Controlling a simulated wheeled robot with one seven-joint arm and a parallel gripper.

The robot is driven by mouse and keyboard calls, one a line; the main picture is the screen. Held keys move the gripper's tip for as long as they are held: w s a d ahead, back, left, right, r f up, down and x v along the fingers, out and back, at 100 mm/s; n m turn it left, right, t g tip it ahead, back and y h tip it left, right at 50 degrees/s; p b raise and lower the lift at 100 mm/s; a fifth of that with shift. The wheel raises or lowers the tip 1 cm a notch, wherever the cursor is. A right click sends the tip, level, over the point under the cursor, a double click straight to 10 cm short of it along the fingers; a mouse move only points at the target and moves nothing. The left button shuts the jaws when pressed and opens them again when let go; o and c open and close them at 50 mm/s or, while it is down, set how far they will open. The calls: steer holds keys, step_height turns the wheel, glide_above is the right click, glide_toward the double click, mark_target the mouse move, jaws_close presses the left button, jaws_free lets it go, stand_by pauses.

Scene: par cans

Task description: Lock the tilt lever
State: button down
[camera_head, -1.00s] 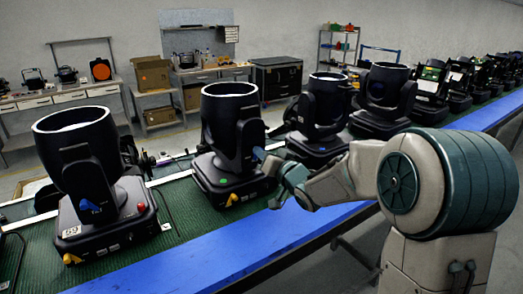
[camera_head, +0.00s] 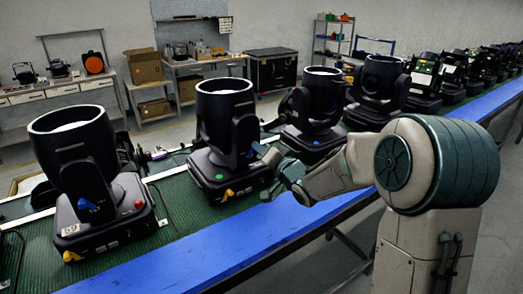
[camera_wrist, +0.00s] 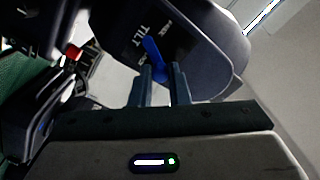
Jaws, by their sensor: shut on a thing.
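The black moving-head light (camera_head: 226,130) stands on the green belt in the middle of the head view. Its blue tilt lever (camera_head: 258,148) is on the side of the yoke facing my arm. In the wrist view, the blue lever (camera_wrist: 152,48) lies on a dark plate with white "TILT" lettering. My gripper (camera_wrist: 163,74) has its two fingers on either side of the lever's lower end and is shut on it. In the head view my gripper (camera_head: 270,160) is at the lever, and its fingertips are too small to make out.
Another light (camera_head: 75,150) with a blue lever, red button and yellow knob stands to the left. More lights (camera_head: 314,110) continue along the belt to the right. The blue table edge (camera_head: 210,238) runs between the lights and my arm. Workbenches stand behind.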

steer(key=c, duration=1.4)
jaws_free()
steer(key=b+v, duration=0.2)
steer(key=v, duration=1.2)
steer(key=shift+w, duration=0.1)
